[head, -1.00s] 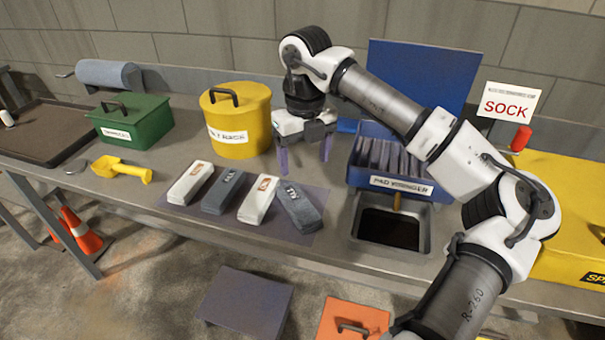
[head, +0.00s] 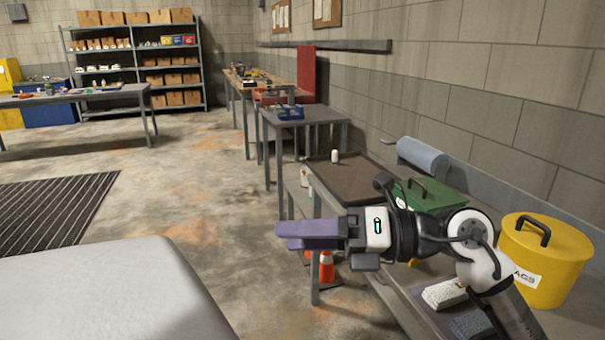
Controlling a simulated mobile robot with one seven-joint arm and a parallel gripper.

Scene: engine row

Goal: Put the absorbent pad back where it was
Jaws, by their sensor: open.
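My gripper (head: 308,235) is open and empty, its purple fingers pointing left, held out past the front edge of the bench. A white pad (head: 445,292) and part of a grey pad (head: 474,325) lie on a dark mat (head: 428,316) at the lower right, behind and below my arm. My gripper is well to the left of both and touches neither. The picture does not show which pad is the absorbent pad. The other pads and the pad wringer are out of view.
A yellow lidded bucket (head: 545,262), a green box (head: 428,196), a blue-grey roll (head: 423,157) and a dark tray (head: 340,182) stand on the bench. Open floor (head: 190,205) lies to the left.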

